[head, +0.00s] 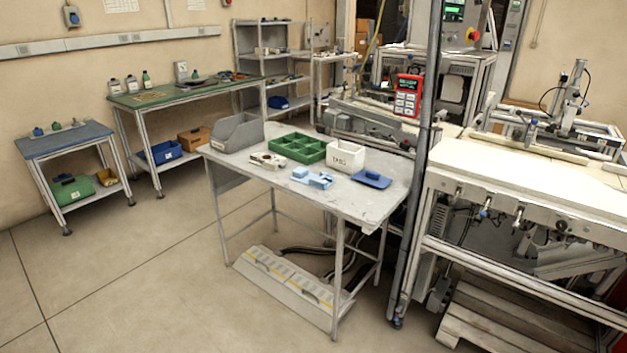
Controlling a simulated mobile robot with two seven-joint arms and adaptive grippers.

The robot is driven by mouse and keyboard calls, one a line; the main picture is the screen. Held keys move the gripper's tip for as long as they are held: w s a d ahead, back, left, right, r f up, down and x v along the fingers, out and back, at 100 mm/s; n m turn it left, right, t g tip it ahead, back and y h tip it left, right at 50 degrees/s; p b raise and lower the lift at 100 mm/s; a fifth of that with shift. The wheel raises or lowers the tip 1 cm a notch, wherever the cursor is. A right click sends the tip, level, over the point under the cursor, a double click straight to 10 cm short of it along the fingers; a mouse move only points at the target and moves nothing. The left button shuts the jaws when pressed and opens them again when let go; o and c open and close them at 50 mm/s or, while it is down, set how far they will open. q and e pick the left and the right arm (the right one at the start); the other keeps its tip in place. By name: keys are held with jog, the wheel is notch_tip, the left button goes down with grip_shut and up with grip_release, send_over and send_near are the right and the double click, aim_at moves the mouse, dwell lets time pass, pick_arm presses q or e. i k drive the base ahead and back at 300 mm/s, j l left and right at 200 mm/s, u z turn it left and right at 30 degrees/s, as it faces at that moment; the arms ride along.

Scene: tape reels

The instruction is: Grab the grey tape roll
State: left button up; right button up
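I cannot make out a grey tape roll for certain in the head view. The nearest table (230,170) holds several small things. On it a cream-coloured piece (267,160) with a brownish middle lies in front of a green divided tray (298,148); it is too small to tell what it is. A white box (345,156) with dark lettering stands right of the tray, and I cannot see into it. Light blue pieces (312,178) and a darker blue flat object (371,179) lie near the front and right. Neither of my grippers is in view.
A grey open bin (237,132) stands at the table's left end. A dark upright post (424,150) and a white workbench (520,185) are at the right. A green-topped bench (170,97) and a blue-topped table (62,140) stand behind left. The floor (140,260) at front left is clear.

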aim_at(265, 157)
jog(key=z, duration=0.45)
jog(key=i+j+z, duration=0.2)
jog(key=j+z, duration=0.25)
jog(key=i+j+z, duration=0.1)
jog(key=j+z, duration=0.3)
jog(key=i+j+z, duration=0.1)
jog(key=j+z, duration=0.2)
jog(key=j, duration=0.6)
jog(key=j+z, duration=0.3)
jog(key=j, duration=0.65)
jog(key=k+j, duration=0.1)
jog(key=j, duration=1.85)
jog(key=i+z, duration=0.05)
